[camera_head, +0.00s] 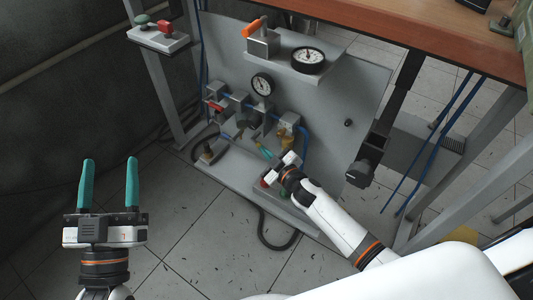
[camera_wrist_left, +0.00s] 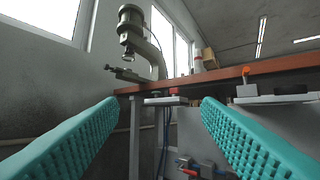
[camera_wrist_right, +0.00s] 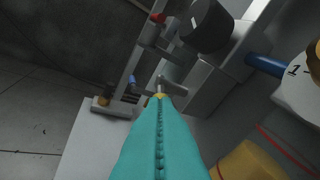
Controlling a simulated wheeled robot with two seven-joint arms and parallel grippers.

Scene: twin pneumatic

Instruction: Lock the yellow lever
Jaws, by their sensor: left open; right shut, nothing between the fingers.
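A grey panel (camera_head: 335,105) carries a row of valve blocks joined by blue tubing. My right gripper (camera_head: 262,150) is shut and empty, its teal fingertips close to the row's lower right part. In the right wrist view the closed fingers (camera_wrist_right: 160,108) point at a metal stem with a small yellow piece (camera_wrist_right: 161,96) at their tips; I cannot tell whether they touch. This may be the yellow lever. A larger yellow part (camera_wrist_right: 247,162) is right of the fingers; a yellowish part (camera_head: 286,131) shows in the head view. My left gripper (camera_head: 109,185) is open and empty, away from the panel.
A red lever (camera_head: 214,105) is at the row's left. An orange lever (camera_head: 252,27) and a gauge (camera_head: 308,60) are on the upper shelf; another gauge (camera_head: 262,84) is below. A button box (camera_head: 158,36) is upper left.

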